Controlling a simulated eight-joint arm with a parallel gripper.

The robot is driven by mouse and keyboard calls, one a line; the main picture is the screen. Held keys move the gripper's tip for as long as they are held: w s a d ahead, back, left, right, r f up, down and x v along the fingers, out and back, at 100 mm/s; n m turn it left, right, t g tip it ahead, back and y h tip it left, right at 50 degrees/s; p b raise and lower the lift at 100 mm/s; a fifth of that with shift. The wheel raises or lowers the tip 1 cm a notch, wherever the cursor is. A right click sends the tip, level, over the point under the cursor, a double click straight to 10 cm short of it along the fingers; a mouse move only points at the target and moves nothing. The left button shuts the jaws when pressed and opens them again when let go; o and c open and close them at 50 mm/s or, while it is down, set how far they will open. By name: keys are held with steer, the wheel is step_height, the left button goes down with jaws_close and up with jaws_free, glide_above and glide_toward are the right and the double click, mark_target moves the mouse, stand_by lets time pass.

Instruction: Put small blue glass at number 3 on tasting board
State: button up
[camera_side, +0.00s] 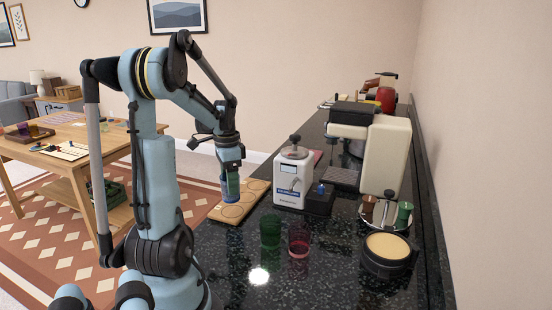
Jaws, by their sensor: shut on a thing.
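My gripper (231,178) points straight down over the wooden tasting board (258,188) and is shut on a small blue glass (228,201). The glass is upright at or just above the board's near left part. I cannot tell whether its base touches the board. Round ring marks show on the board to the right of and below the glass. Their numbers are too small to read, and the glass and gripper hide part of the board.
A green glass (270,232) and a red glass (299,240) stand on the dark counter in front of the board. A white grinder (293,178) stands right of the board, with a cream machine (385,160) beyond. A round black container (388,254) is at the right.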

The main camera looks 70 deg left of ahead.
steer(key=shift+f, duration=1.95)
steer(key=shift+f, duration=0.1)
steer(key=o, duration=1.1)
steer(key=shift+o, duration=0.2)
step_height(320, 180, up, 12)
steer(key=w+d+f+t, duration=0.1)
steer(key=w+d+t, duration=0.1)
steer(key=d, duration=0.8)
steer(key=w+d+f+t, duration=0.1)
steer(key=w+d, duration=0.4)
steer(key=d, duration=0.6)
steer(key=w+d+f+t, duration=0.1)
steer(key=w+d+t, duration=0.2)
steer(key=d, duration=0.8)
steer(key=shift+w+d+f+t, duration=0.2)
steer(key=shift+w+t, duration=0.15)
steer(key=shift+t, duration=0.25)
